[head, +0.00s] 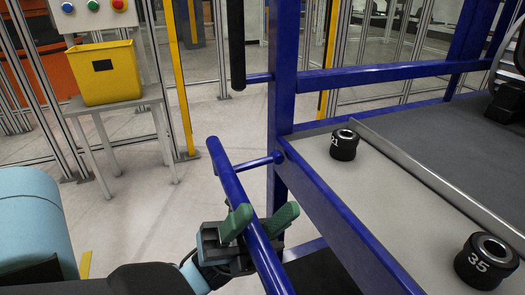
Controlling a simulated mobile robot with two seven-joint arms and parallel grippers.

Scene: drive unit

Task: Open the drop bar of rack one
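A blue rack stands at the right, with an upright post (282,100). A loose-ended blue bar (229,175), which looks like the drop bar, slants down in front of it. A short blue stub (262,161) joins this bar to the post. The bar's lower end runs out of the picture. My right gripper is not in view.
The rack's grey shelf (390,190) carries two black cylindrical parts, one near the post (344,146) and one marked 35 (486,262). A yellow bin (105,73) stands on a small table at the left. The floor (130,215) between is clear.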

